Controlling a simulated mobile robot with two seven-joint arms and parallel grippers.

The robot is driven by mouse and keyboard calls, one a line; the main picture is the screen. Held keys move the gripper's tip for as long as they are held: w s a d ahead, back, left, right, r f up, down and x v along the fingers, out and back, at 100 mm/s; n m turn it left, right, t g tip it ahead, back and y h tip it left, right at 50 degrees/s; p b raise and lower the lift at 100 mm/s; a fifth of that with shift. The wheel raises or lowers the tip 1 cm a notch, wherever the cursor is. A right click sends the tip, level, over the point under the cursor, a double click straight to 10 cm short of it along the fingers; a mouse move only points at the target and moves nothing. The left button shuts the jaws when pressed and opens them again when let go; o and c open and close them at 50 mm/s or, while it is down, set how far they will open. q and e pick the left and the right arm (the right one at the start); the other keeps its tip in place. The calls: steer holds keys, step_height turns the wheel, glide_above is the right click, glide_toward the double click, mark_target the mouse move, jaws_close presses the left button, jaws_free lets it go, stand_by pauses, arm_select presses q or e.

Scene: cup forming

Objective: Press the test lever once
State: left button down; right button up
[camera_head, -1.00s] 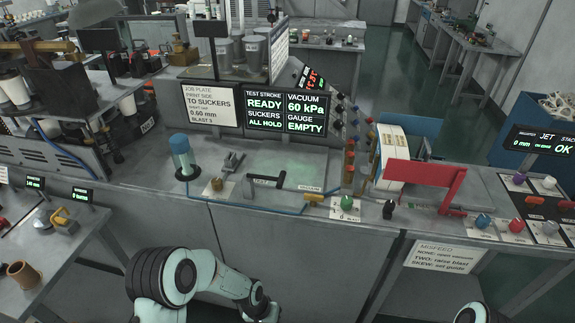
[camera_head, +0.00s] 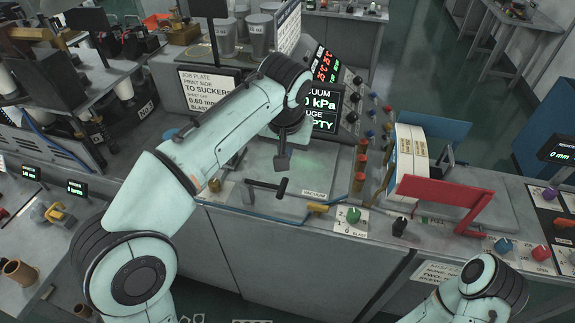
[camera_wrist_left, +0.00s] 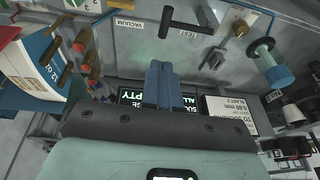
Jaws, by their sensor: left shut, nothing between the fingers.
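The test lever (camera_head: 265,186) is a black bar with a crosswise handle on the grey bench panel. My left arm hides part of the status screen (camera_head: 323,108) and most of the blue-capped cylinder (camera_wrist_left: 272,66). My right arm shows at the bottom right, its gripper out of frame.
A green knob (camera_head: 354,216) and a yellow-orange handle (camera_head: 319,208) are right of the lever. Several orange-brown posts (camera_head: 361,163) stand further right, before a red bracket (camera_head: 440,192). A job plate sign (camera_head: 208,90) stands behind.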

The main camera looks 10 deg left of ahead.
arm_select(q)
steer(key=shift+s, duration=0.1)
arm_select(e)
steer(key=shift+s, duration=0.15)
arm_select(q)
steer(key=shift+f, duration=0.1)
steer(key=b, duration=0.2)
glide_toward(284, 186)
steer(key=x, duration=0.6)
steer(key=shift+a+f, duration=0.1)
steer(key=shift+f, duration=0.1)
arm_select(e)
steer(key=s+f, duration=0.2)
steer(key=shift+s+f, duration=0.3)
steer(key=shift+s, duration=0.1)
